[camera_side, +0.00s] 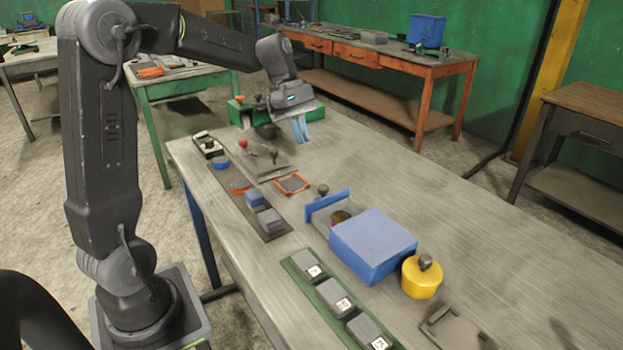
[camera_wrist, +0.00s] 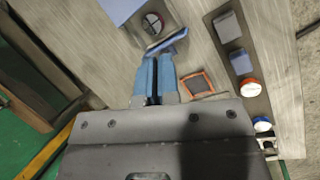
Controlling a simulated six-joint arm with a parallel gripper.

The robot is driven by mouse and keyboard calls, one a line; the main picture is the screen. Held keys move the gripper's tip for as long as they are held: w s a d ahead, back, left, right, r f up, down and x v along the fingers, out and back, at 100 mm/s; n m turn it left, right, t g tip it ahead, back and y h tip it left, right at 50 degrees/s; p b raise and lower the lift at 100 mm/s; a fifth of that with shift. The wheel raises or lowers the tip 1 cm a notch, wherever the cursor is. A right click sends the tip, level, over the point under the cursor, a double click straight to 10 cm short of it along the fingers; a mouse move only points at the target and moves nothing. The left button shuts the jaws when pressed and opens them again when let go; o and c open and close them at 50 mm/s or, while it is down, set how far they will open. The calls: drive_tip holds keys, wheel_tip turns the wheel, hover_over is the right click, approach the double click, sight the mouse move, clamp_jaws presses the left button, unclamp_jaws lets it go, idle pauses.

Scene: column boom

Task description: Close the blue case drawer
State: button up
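The blue case (camera_side: 372,244) stands on the metal workbench, and part of it shows at the top of the wrist view (camera_wrist: 118,8). Its drawer is pulled out to the left, with a blue front panel (camera_side: 327,206) and a dark knob (camera_side: 323,189). A round brownish item (camera_side: 340,216) sits in the open drawer; it also shows in the wrist view (camera_wrist: 152,23). My gripper (camera_side: 301,140) is above the bench, beyond the drawer front and apart from it in the side view. Its blue fingers (camera_wrist: 157,62) are together and hold nothing visible.
A yellow pot (camera_side: 422,277) stands right of the case. A green tray of grey numbered blocks (camera_side: 342,305) lies in front. A dark strip with blue pieces (camera_side: 262,210) and an orange-framed square (camera_side: 292,184) lie left of the drawer. The bench behind the case is clear.

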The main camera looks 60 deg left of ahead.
drive_tip(key=w+a+f+n+h, duration=0.1)
drive_tip(key=a+f, duration=0.1)
drive_tip(key=a, duration=0.1)
drive_tip(key=w+a+f+n+h, duration=0.1)
drive_tip(key=a+f+n, duration=0.1)
drive_tip(key=a, duration=0.2)
drive_tip(key=w+a+f+n+h, duration=0.1)
drive_tip(key=w+a+f+n, duration=0.1)
drive_tip(key=a, duration=0.2)
drive_tip(key=shift+w, duration=0.1)
clamp_jaws()
drive_tip(key=a+f+n+t+h, duration=0.1)
drive_tip(key=a+f+n+h, duration=0.15)
drive_tip(key=a+f, duration=0.35)
drive_tip(key=shift+n+y, duration=0.35)
drive_tip(key=shift+n, duration=0.1)
drive_tip(key=x, duration=0.9)
drive_tip(key=shift+w, duration=0.35)
drive_tip(key=shift+w+d+r, duration=0.1)
drive_tip(key=shift+w+d, duration=0.05)
drive_tip(key=shift+d, duration=0.4)
drive_tip(key=shift+w+d, duration=0.15)
drive_tip(key=shift+d, duration=0.45)
drive_tip(key=shift+w+d, duration=0.2)
drive_tip(key=shift+d, duration=0.4)
drive_tip(key=shift+d, duration=0.15)
drive_tip(key=d, duration=1)
